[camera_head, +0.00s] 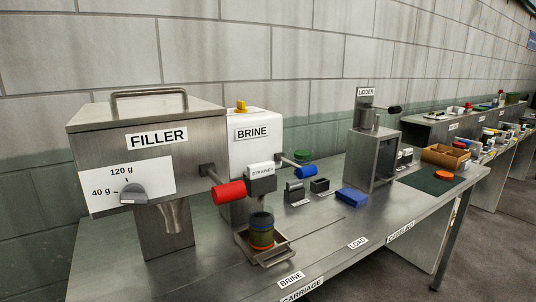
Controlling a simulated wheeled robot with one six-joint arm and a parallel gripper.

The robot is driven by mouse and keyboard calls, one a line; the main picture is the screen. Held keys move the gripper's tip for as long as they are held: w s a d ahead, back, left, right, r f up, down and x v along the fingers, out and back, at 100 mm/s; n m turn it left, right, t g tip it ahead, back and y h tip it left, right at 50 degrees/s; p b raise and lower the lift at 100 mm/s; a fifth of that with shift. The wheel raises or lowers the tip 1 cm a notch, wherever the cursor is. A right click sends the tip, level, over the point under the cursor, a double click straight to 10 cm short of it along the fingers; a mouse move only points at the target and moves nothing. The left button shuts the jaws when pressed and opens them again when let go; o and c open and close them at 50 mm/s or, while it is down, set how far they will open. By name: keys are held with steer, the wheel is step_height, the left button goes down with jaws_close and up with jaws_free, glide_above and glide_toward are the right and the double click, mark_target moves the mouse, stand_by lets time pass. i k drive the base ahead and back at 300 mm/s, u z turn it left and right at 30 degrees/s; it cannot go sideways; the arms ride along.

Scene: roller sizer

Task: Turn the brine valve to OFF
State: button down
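A white box labelled BRINE (262,152) stands behind and to the right of the grey FILLER machine (150,190). A yellow knob (241,106) sits on top of the white box. A blue handle (306,172) sticks out on a short rod to the right of the small STRAINER block (261,179), in front of the box. A red handle (229,192) on another rod is left of the strainer. No OFF mark is readable, and I cannot tell which part is the brine valve or its setting. My gripper is not in view.
A jar (261,231) stands in a metal carriage (268,256) below the strainer. A blue block (351,198), small dark blocks and the LIDDER (374,157) stand to the right. The bench front right of the carriage is mostly clear. A wall runs close behind.

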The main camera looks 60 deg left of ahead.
mark_target(240, 105)
steer(key=u, duration=0.05)
steer(key=i, duration=0.8)
steer(key=u, duration=2)
